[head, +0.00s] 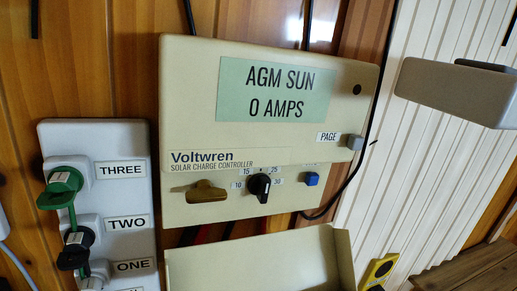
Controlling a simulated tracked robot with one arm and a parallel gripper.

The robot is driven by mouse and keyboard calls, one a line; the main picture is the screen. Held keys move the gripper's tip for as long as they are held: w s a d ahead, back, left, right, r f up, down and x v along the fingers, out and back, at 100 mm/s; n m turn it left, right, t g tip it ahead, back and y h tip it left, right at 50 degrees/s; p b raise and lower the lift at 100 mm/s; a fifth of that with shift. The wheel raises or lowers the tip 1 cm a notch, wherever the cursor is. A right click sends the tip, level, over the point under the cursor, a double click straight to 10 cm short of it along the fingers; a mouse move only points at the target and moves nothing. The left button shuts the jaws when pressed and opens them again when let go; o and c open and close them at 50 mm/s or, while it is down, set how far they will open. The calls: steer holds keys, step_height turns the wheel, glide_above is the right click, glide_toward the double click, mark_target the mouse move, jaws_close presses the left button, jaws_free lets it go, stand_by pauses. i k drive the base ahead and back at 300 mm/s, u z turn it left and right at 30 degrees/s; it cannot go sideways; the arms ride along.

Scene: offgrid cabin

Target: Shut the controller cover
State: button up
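The cream solar charge controller (345,95) is mounted on the wall in the middle of the head view. Its green screen reads "AGM SUN 0 AMPS". A cream panel with a raised right side wall, apparently the controller cover (250,266), stands open below the controller. Its lower part is cut off by the picture's bottom edge, so its hinge is not clear. I cannot make out my gripper in this view.
A white panel (120,205) with sockets labelled ONE, TWO and THREE is at the left, with green and black caps. A dark cable runs down the controller's right side. A grey-beige box-like object (455,92) juts in at upper right. A yellow device (378,272) is at lower right.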

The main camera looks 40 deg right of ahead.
mark_target(319, 257)
steer(key=z, duration=0.6)
steer(key=k, duration=1.5)
steer(key=u, duration=0.55)
steer(key=i, duration=1)
steer(key=z, duration=0.05)
